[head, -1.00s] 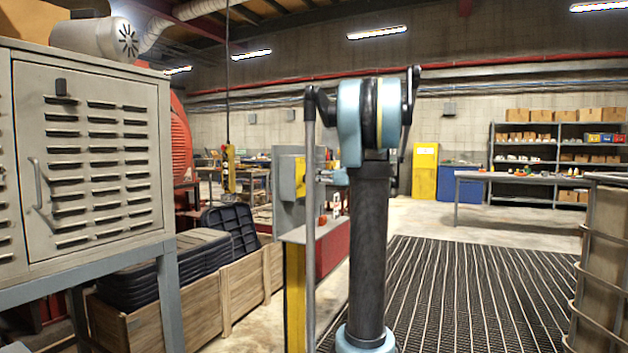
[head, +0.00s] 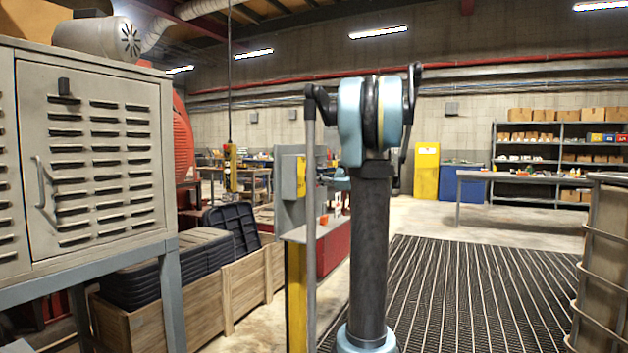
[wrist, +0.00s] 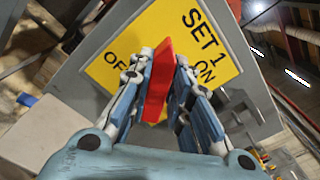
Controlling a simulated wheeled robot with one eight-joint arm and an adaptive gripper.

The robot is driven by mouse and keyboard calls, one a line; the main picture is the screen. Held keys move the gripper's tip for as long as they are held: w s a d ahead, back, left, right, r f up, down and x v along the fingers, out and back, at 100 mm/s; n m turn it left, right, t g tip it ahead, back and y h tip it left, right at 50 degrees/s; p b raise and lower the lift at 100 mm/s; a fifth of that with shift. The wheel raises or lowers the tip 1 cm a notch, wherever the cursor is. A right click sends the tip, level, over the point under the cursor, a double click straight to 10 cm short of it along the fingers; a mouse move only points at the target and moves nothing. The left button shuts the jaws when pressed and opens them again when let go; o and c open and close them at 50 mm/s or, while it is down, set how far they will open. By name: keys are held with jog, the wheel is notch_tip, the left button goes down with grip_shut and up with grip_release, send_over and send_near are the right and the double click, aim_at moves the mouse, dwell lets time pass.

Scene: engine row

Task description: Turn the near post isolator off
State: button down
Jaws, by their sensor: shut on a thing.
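The near post isolator (head: 292,176) is a grey box with a yellow plate on a post with a yellow lower part, left of my arm in the head view. In the wrist view its yellow plate (wrist: 217,38) reads "SET 1", with "OFF" at left and "ON" at right. A red handle (wrist: 160,82) stands out between the two words. My gripper (wrist: 163,85) is shut on this handle, one finger on each side. The handle's pivot is hidden. In the head view my gripper (head: 338,181) is small and beside the box, and the handle cannot be made out.
A louvred grey cabinet (head: 95,160) stands at the near left, with a wooden crate (head: 225,295) behind it. A yellow pendant (head: 231,168) hangs at the back. A dark floor grating (head: 470,290) lies open at right, beside a ribbed container (head: 605,260).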

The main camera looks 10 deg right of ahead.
jog(key=n, duration=0.3)
jog(key=f+n, duration=0.1)
jog(key=n, duration=0.6)
jog(key=shift+s+f, duration=0.15)
jog(key=shift+s, duration=0.05)
jog(key=shift+n, duration=0.4)
jog(key=c, duration=1.5)
grip_release()
jog(key=v, duration=1.2)
jog(key=shift+f, duration=0.1)
jog(key=shift+a, duration=0.1)
